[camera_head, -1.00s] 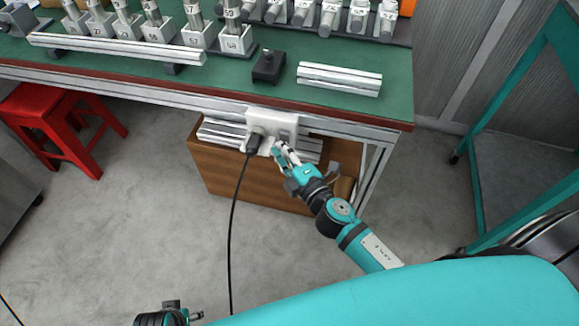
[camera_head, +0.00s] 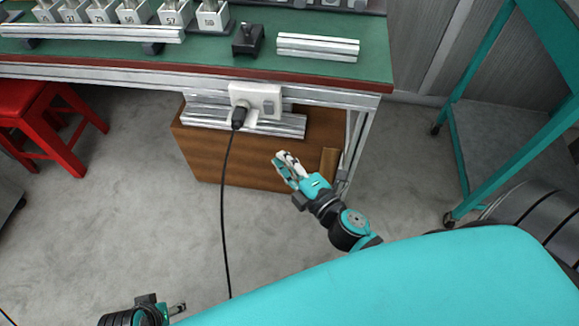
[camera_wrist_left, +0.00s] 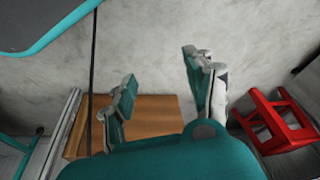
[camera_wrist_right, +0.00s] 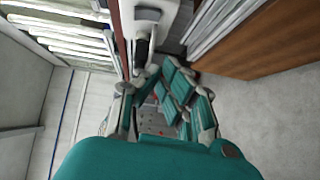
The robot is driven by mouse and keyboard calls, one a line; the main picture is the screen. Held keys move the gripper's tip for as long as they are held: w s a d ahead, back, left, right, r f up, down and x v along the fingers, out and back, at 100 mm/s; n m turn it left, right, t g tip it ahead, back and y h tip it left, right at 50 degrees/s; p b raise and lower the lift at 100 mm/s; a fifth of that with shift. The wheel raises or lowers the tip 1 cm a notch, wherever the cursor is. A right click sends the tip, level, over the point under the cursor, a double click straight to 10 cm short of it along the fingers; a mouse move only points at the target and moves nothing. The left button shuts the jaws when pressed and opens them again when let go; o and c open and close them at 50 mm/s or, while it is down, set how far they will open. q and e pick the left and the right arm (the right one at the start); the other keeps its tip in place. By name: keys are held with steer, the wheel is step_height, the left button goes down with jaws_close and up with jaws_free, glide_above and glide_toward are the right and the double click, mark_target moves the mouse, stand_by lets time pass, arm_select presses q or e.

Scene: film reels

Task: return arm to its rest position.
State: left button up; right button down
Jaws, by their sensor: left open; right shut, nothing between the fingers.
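My right gripper (camera_head: 284,162) is shut and empty in the head view. It is in the air below and right of the white socket box (camera_head: 256,100), apart from it. In the right wrist view its fingers (camera_wrist_right: 172,92) are together, with the socket box (camera_wrist_right: 145,17) beyond them. My left gripper (camera_head: 180,309) is low at the bottom left of the head view, away from the table. In the left wrist view its two fingers (camera_wrist_left: 160,85) stand wide apart with nothing between them.
A black plug (camera_head: 239,117) sits in the socket box, its cord hanging to the floor. The green table (camera_head: 210,62) carries profiles and numbered blocks. A wooden box (camera_head: 235,172) stands below. A red stool (camera_head: 45,125) is left, a teal frame (camera_head: 490,160) right. Floor between is clear.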

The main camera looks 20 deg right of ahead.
arm_select(q)
steer(key=shift+v, duration=0.8)
arm_select(e)
steer(key=shift+v, duration=0.8)
arm_select(q)
steer(key=shift+w, duration=0.1)
arm_select(e)
steer(key=shift+f, duration=0.2)
